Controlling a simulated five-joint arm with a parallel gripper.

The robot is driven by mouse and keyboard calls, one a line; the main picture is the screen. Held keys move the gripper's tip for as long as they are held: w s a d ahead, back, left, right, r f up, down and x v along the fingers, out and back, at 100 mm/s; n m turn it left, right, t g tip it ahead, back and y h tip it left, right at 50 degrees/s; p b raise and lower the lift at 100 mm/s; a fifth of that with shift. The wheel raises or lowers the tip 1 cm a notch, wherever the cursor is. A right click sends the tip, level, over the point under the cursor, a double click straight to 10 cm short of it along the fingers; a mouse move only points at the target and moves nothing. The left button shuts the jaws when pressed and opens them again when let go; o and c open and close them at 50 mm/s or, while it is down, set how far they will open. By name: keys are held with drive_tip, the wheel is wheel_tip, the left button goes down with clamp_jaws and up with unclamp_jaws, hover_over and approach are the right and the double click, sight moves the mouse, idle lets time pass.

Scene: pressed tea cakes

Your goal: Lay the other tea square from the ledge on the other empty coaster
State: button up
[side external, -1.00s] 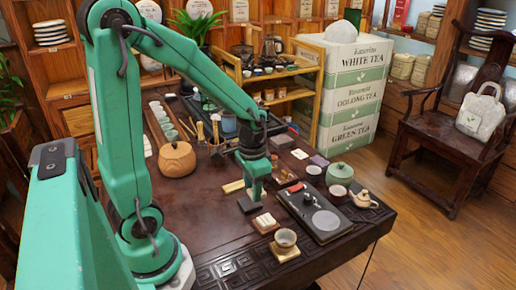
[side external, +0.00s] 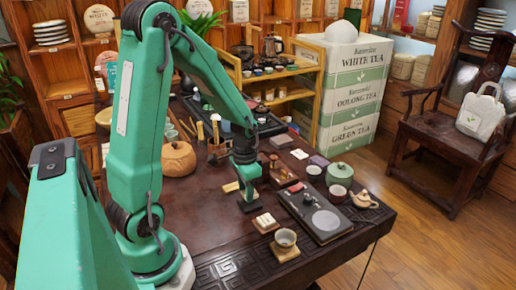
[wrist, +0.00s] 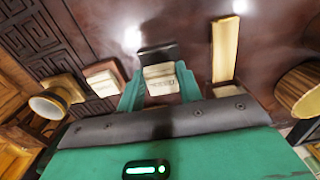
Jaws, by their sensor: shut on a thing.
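My gripper (wrist: 160,88) is shut on a pale wrapped tea square (wrist: 159,76) with printing on it. In the wrist view a dark, flat square coaster (wrist: 157,52) shows just beyond and partly beneath the held square. I cannot tell if the two touch. In the side view my gripper (side external: 248,194) is low over this dark coaster (side external: 252,207), and the held square is not clear there. Another tea square (side external: 265,220) lies on a wooden coaster (side external: 267,230) in front; this square also shows in the wrist view (wrist: 102,77).
A cup (side external: 285,238) stands on a wooden coaster nearby. A pale wooden strip (wrist: 225,50) lies on the other side of my gripper. A dark tray (side external: 308,215) with a round grey disc is to the right. The table (side external: 200,220) is bare toward the front left.

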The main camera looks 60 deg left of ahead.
drive_tip(key=shift+f, duration=1.1)
drive_tip(key=shift+f, duration=0.15)
drive_tip(key=o, duration=1)
drive_tip(key=shift+c, duration=0.2)
wheel_tip(320, 180, up, 12)
drive_tip(key=shift+r, duration=0.2)
